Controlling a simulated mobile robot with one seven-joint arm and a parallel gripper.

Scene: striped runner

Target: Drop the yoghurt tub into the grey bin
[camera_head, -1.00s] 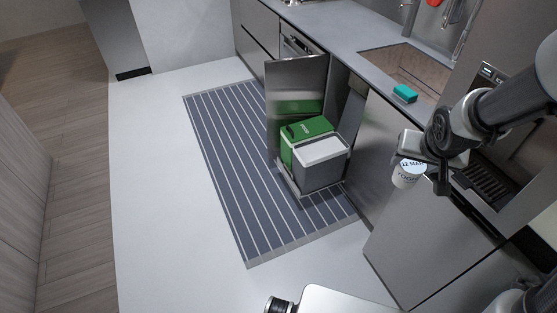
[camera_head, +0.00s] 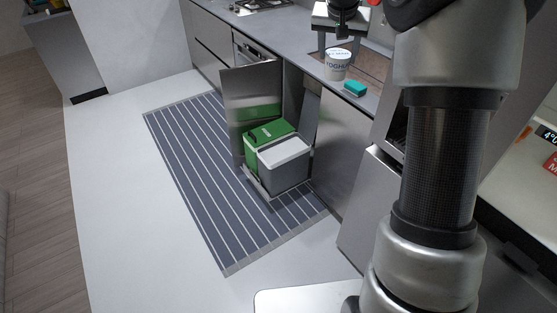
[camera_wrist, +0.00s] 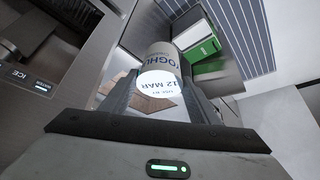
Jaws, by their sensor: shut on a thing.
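The yoghurt tub (camera_head: 338,66) is white with dark lettering and a pale lid marked 12 MAR. My gripper (camera_head: 338,48) is shut on it and holds it in the air, in front of the counter in the head view. In the wrist view the tub (camera_wrist: 158,78) is between the two fingers. The grey bin (camera_head: 287,172) with a pale top stands in the pulled-out cabinet unit, lower and to the left of the tub in the head view. I cannot tell whether its top is open.
A green bin (camera_head: 262,140) stands right beside the grey one, next to the open cabinet door (camera_head: 240,100). A teal sponge (camera_head: 355,88) lies on the counter (camera_head: 285,40). The striped runner (camera_head: 195,150) covers the floor in front.

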